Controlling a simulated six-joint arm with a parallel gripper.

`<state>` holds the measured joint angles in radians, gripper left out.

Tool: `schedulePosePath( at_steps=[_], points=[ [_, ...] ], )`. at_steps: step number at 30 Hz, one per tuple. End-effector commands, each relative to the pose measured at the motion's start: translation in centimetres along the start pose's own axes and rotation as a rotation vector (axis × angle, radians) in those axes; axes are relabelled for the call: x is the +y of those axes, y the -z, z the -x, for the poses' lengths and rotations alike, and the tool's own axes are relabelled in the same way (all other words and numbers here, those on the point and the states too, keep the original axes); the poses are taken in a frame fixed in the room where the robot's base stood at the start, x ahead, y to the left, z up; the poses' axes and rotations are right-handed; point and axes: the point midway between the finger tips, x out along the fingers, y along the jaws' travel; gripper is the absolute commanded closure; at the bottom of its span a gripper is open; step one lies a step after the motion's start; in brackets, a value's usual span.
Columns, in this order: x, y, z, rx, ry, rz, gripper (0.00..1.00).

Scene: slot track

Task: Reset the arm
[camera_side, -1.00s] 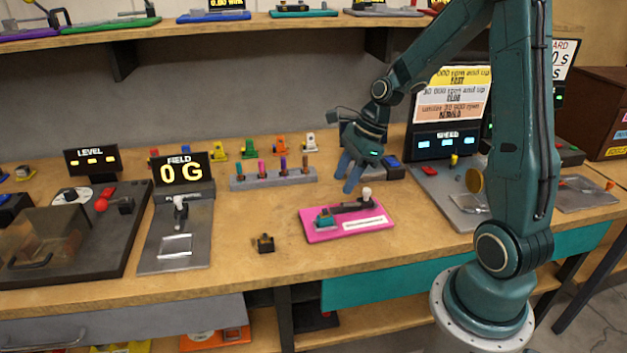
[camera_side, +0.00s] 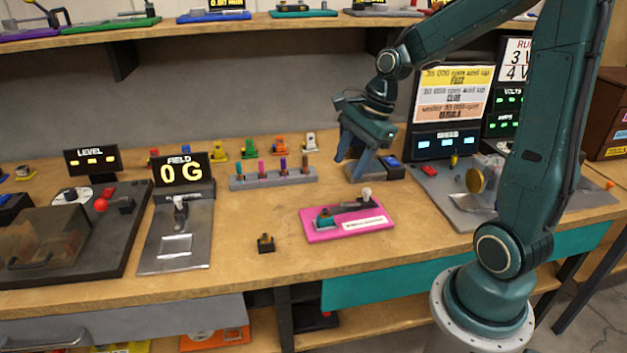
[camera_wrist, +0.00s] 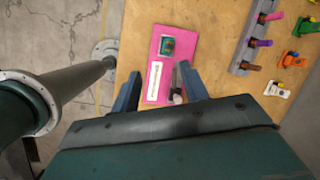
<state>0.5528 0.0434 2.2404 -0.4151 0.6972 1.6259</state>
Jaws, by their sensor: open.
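My gripper (camera_side: 354,170) hangs above the bench behind the pink board, its two blue fingers pointing down. It is open, with nothing between the fingers. In the wrist view the gripper (camera_wrist: 160,85) shows its fingers spread apart over the pink board (camera_wrist: 155,92). In the side view the pink board (camera_side: 315,235) lies flat on the bench, with a teal block (camera_side: 325,220) at its left and a white-knobbed lever (camera_side: 366,193) at its right.
A grey rack (camera_side: 272,180) with coloured pegs stands behind the pink board. A small black part (camera_side: 265,244) lies left of it. A panel marked FIELD (camera_side: 180,172) reads 0 G. Displays stand at the right. The bench front is mostly clear.

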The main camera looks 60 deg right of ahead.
Motion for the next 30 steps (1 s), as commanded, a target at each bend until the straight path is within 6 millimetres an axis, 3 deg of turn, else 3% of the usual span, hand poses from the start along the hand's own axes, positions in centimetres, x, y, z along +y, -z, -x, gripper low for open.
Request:
schedulePosePath(
  at_steps=[6, 15, 30],
  points=[
    [2.4, -3.0, 2.6, 0.065, 0.03, 0.397, 0.55],
    [6.1, -5.8, 5.7, 0.156, 0.057, 0.923, 0.55],
    [12.8, -7.4, 9.3, 0.309, 0.079, 1.722, 0.55]
  ],
)
